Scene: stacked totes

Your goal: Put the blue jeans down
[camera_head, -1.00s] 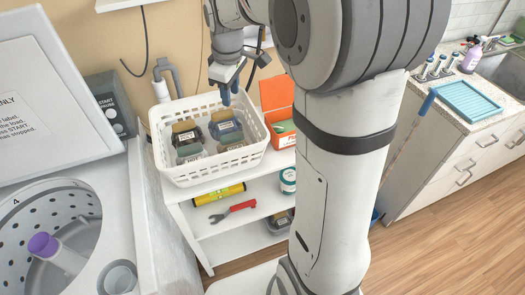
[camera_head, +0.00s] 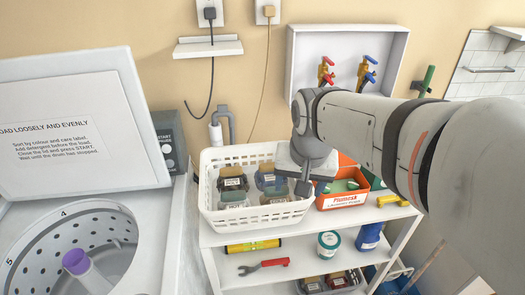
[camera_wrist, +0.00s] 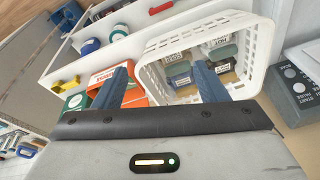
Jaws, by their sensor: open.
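A blue folded bundle with a pale label (camera_head: 268,181), which looks like the blue jeans, sits in the white slatted basket (camera_head: 258,214) on the shelf top. It also shows in the wrist view (camera_wrist: 181,79). Dark, grey-green and olive bundles lie beside it in the basket. My gripper (camera_wrist: 161,68) is open, its two blue fingers wide apart with nothing held between them. In the head view my gripper (camera_head: 303,186) is over the basket's right end, near the orange box; its far finger is hidden there.
The orange box (camera_head: 338,201) stands right of the basket. A yellow tool (camera_head: 392,201) lies further right. Lower shelves hold a yellow level (camera_head: 252,246), a red wrench (camera_head: 264,266) and a tub (camera_head: 329,244). An open washer (camera_head: 75,250) stands left; pipes and valves are on the wall behind.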

